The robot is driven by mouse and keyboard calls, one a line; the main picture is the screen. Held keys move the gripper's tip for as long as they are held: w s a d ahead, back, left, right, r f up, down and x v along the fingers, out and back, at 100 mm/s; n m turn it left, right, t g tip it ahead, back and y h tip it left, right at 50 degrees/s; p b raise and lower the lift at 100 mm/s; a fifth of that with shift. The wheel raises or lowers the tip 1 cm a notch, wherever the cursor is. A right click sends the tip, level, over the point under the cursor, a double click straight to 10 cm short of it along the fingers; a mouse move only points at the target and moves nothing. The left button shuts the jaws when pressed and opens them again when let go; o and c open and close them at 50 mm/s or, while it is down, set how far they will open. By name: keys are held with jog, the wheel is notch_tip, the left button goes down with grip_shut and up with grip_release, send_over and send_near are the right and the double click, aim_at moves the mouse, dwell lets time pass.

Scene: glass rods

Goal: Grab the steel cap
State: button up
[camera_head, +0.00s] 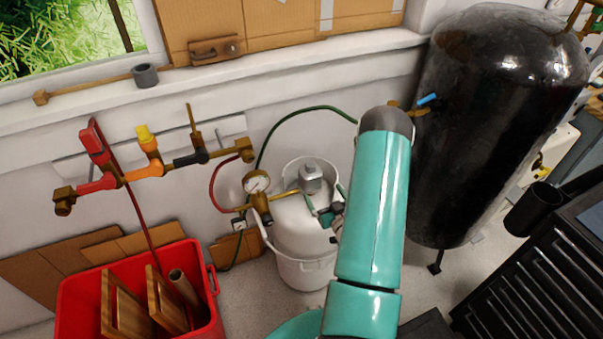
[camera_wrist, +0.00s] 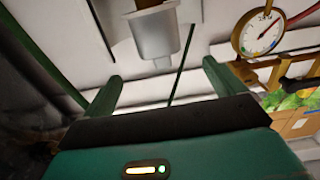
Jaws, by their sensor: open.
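The steel cap (camera_head: 311,173) is a grey, blocky cap on top of the white gas cylinder (camera_head: 299,222) in the head view. In the wrist view the steel cap (camera_wrist: 155,38) appears upside down, ahead of my fingers and roughly in line with the gap between them. My gripper (camera_wrist: 160,85) is open, with its two green fingers apart and nothing between them. In the head view my gripper (camera_head: 324,202) is small, just below and right of the cap, and partly hidden by my arm. The cap looks clear of the fingers.
A green hose (camera_head: 300,112) arches behind. A large black tank (camera_head: 490,120) stands right. A red bin (camera_head: 213,318) is lower left.

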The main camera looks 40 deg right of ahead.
aim_at(309, 169)
jog(key=x, duration=1.3)
jog(key=shift+w+d, duration=0.1)
jog(key=shift+w, duration=0.1)
jog(key=c, duration=1.2)
